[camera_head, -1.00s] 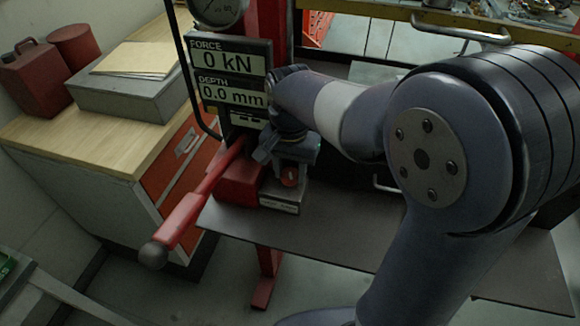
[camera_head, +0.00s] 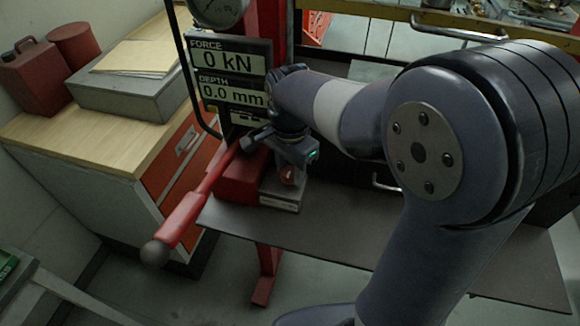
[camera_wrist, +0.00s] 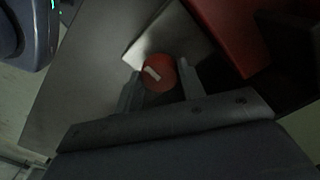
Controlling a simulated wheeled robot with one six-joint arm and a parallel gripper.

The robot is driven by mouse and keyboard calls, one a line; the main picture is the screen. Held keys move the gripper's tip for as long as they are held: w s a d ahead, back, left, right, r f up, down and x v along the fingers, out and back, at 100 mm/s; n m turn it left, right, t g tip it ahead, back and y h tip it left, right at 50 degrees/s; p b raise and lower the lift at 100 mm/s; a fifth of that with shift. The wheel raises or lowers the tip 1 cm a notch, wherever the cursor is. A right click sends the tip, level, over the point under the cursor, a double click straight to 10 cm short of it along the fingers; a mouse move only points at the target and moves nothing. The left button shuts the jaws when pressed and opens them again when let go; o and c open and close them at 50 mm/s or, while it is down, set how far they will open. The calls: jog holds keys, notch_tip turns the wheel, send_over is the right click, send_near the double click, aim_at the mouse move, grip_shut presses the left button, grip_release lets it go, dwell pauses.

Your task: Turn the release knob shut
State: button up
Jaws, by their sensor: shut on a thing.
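The release knob (camera_wrist: 158,72) is a small round red knob with a pale bar mark on its face. It sits on a grey metal block (camera_wrist: 160,35) beside a red housing. In the head view the knob (camera_head: 288,176) shows just below my gripper. My gripper (camera_wrist: 158,82) is shut on the knob, with one grey finger on each side of it in the wrist view. The pale bar lies slanted in the wrist view. My gripper's body and forearm hide part of the block in the head view.
A long red lever (camera_head: 185,217) with a dark ball end sticks out toward the front left. A display (camera_head: 229,77) reads 0 kN and 0.0 mm, below a round gauge (camera_head: 218,10). A wooden-topped cabinet (camera_head: 60,130) stands left. The dark bench plate (camera_head: 330,236) is clear in front.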

aim_at(290, 171)
jog(key=o, duration=1)
notch_tip(290, 171, up, 11)
jog(key=shift+f+b, duration=0.1)
jog(key=shift+b, duration=0.25)
notch_tip(290, 171, down, 11)
jog(key=shift+r+p, duration=0.1)
jog(key=shift+p, duration=0.3)
dwell(0.4)
